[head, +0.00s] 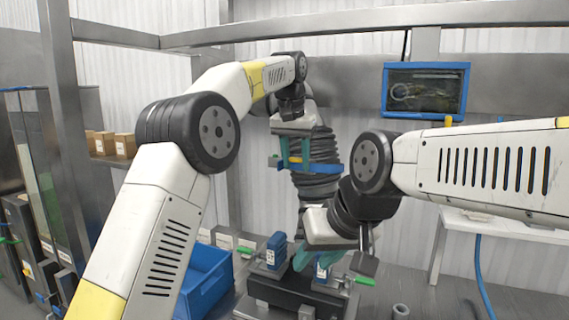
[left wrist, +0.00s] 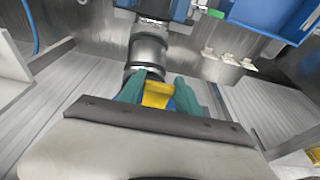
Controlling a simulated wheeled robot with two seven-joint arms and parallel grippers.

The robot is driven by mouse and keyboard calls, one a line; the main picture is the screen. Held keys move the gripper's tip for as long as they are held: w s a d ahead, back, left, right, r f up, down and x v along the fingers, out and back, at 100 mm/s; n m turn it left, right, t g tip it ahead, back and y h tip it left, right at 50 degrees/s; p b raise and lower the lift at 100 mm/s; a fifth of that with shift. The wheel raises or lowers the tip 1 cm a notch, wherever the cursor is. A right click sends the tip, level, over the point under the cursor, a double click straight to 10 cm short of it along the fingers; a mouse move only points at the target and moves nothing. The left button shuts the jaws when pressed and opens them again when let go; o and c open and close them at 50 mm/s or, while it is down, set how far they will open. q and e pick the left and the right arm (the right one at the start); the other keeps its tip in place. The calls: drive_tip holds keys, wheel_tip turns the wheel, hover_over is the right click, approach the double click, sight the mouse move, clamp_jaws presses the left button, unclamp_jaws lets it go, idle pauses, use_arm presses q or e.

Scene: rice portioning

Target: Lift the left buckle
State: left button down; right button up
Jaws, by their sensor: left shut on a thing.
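My left gripper (head: 294,160) reaches down beside a dark ribbed column with a blue band (head: 322,168) around it. In the left wrist view its teal fingertips (left wrist: 158,92) are shut on a small yellow piece, the left buckle (left wrist: 157,95), with blue showing just behind it. My right gripper (head: 325,260) is low in front of the column, above a dark block with blue and green clamp parts. Its teal fingers are partly hidden, so its opening is unclear.
The dark block (head: 290,293) with a blue clamp (head: 276,249) stands on the metal bench. A blue bin (head: 205,283) is left of it. A blue-framed panel (head: 427,68) hangs at upper right. A metal rail crosses above my arms.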

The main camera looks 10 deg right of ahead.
use_arm(q)
drive_tip(key=shift+w+r+g, duration=0.1)
drive_tip(key=shift+r+g, duration=0.05)
drive_tip(key=shift+g, duration=0.25)
idle(0.4)
drive_tip(key=c, duration=0.8)
unclamp_jaws()
drive_tip(key=shift+c, duration=0.2)
drive_tip(key=shift+t, duration=0.3)
